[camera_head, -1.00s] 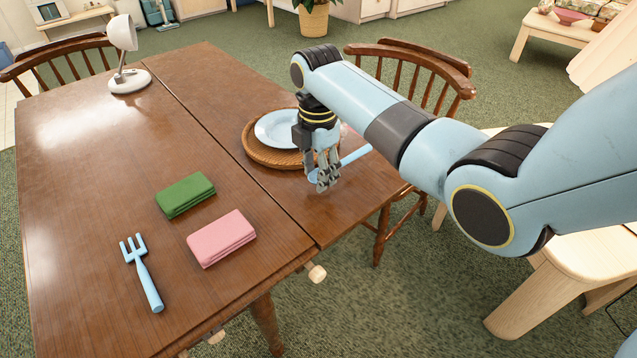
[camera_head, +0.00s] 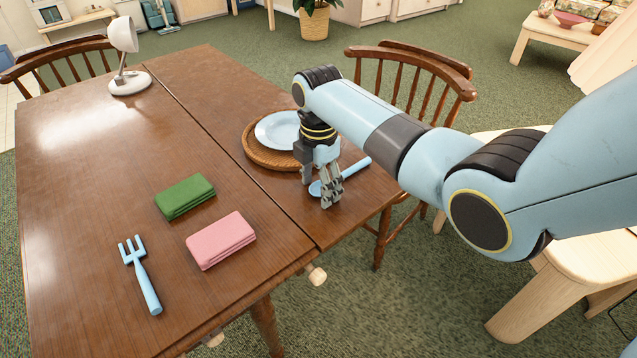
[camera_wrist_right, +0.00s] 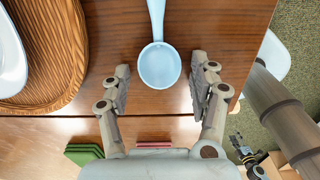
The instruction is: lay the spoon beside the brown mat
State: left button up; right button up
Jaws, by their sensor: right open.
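The light blue spoon (camera_head: 357,168) lies on the table to the right of the round brown woven mat (camera_head: 256,154), apart from it. My right gripper (camera_head: 331,198) is low over the table near the spoon's bowl and partly hides the spoon in the head view. In the right wrist view the spoon's bowl (camera_wrist_right: 159,66) shows between the two spread fingers of my right gripper (camera_wrist_right: 161,78), with bare table on both sides. The mat's rim (camera_wrist_right: 72,62) is to the left there, with a gap of wood between.
A pale blue plate (camera_head: 277,130) sits on the mat. A green folded cloth (camera_head: 185,196), a pink folded cloth (camera_head: 221,240) and a blue fork (camera_head: 141,275) lie on the near table. A white lamp (camera_head: 129,80) stands at the far left. The table edge is close to the spoon.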

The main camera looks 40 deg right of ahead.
notch_tip(320, 180, up, 12)
jog(key=p, duration=0.2)
dwell(0.6)
jog(key=s+a+f+m+t, duration=0.1)
jog(key=s+f+m, duration=0.2)
jog(key=s+m, duration=0.6)
jog(key=s+a+r+m+t, duration=0.1)
jog(key=s+r+m, duration=0.25)
jog(key=s, duration=0.55)
jog(key=s+a+r+m+t, duration=0.1)
jog(key=s+r+m, duration=0.1)
jog(key=s+m, duration=0.45)
jog(key=s+d+f+g+b, duration=0.1)
jog(key=s+f, duration=0.2)
jog(key=f, duration=1.2)
jog(key=s+d+f+b, duration=0.1)
jog(key=s+f+b, duration=0.1)
jog(key=f, duration=1.4)
jog(key=s+d+f+g+b, duration=0.1)
jog(key=s+f, duration=1.4)
jog(key=s, duration=0.2)
jog(key=shift+f+h, duration=0.15)
jog(key=shift+h, duration=0.25)
